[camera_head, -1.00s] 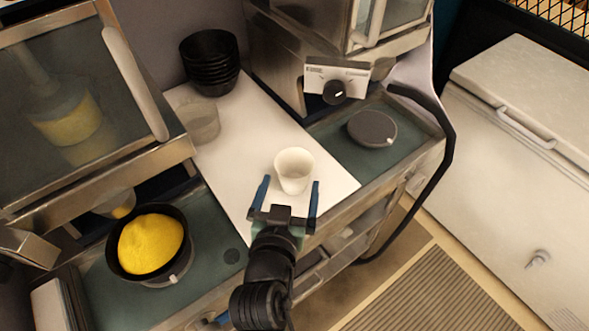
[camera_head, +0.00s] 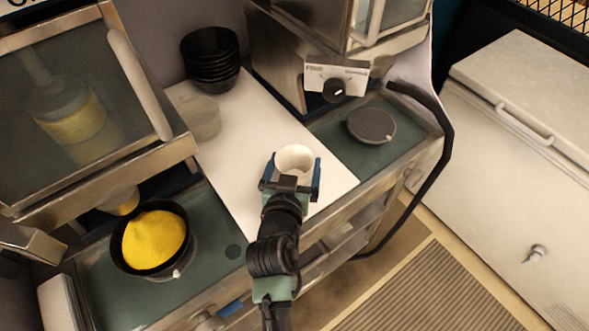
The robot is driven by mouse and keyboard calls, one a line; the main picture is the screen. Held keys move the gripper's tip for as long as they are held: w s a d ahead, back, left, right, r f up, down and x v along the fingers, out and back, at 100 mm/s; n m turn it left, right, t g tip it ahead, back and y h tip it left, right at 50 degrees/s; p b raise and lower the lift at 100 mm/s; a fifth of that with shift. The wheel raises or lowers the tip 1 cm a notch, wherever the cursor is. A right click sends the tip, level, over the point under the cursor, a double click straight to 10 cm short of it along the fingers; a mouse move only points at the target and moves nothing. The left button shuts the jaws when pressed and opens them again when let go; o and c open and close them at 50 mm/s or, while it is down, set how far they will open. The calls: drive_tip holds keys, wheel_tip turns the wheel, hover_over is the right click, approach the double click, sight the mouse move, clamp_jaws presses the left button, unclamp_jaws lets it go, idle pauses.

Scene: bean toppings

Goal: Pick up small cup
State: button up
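The small white cup (camera_head: 295,155) stands upright on the white board (camera_head: 248,130). My gripper (camera_head: 294,168) has reached it from the near side, with one blue finger on its left and one on its right. The fingers are spread about as wide as the cup. They look open around it, and firm contact cannot be made out. The gripper hides the cup's lower part.
A translucent container (camera_head: 202,118) and a stack of black bowls (camera_head: 210,60) stand farther back on the left. A black bowl of yellow food (camera_head: 153,240) is at lower left. A dark round lid (camera_head: 371,126) lies to the right, below a machine with a knob (camera_head: 336,90).

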drive_tip(key=c, duration=0.8)
